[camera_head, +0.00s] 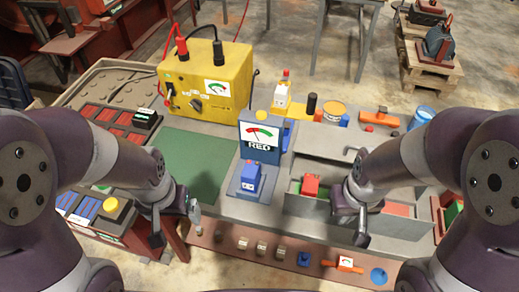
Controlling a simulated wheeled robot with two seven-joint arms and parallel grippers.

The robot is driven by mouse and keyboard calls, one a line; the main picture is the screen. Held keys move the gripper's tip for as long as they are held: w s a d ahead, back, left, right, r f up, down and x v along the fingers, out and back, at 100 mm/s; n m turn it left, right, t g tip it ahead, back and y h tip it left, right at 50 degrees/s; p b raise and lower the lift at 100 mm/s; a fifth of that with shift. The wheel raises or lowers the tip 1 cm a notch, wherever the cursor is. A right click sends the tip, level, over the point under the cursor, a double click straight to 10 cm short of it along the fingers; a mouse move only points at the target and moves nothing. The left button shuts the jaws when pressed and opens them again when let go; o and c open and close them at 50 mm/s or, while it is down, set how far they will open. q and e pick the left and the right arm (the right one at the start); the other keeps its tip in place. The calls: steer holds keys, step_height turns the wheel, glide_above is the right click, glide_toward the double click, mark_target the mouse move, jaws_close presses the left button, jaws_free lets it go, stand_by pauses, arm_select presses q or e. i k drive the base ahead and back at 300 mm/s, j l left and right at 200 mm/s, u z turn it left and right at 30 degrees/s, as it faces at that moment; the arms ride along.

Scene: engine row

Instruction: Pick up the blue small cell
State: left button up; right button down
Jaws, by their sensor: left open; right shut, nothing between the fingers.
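A small blue cell (249,176) sits upright on a blue stand in the middle of the bench. Behind it is a gauge sign (261,138) reading "RED". More blue cells lie in a tray (80,207) at the left, partly hidden by my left arm. My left gripper (177,224) is open and empty at the bench's left front, left of the blue cell and apart from it. My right gripper (362,220) is shut and empty over the grey bins at the right, apart from the blue cell.
A yellow charger (208,80) with red and black leads stands at the back left. A green mat (190,150) lies clear beside the stand. A red block (310,186) sits in a grey bin. Several small parts line the front ledge (262,248).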

mark_target(251, 176)
steer(key=i+j, duration=0.25)
steer(key=i+j+z, duration=0.1)
steer(key=i+j, duration=0.15)
steer(key=j, duration=0.15)
steer(key=z, duration=1.45)
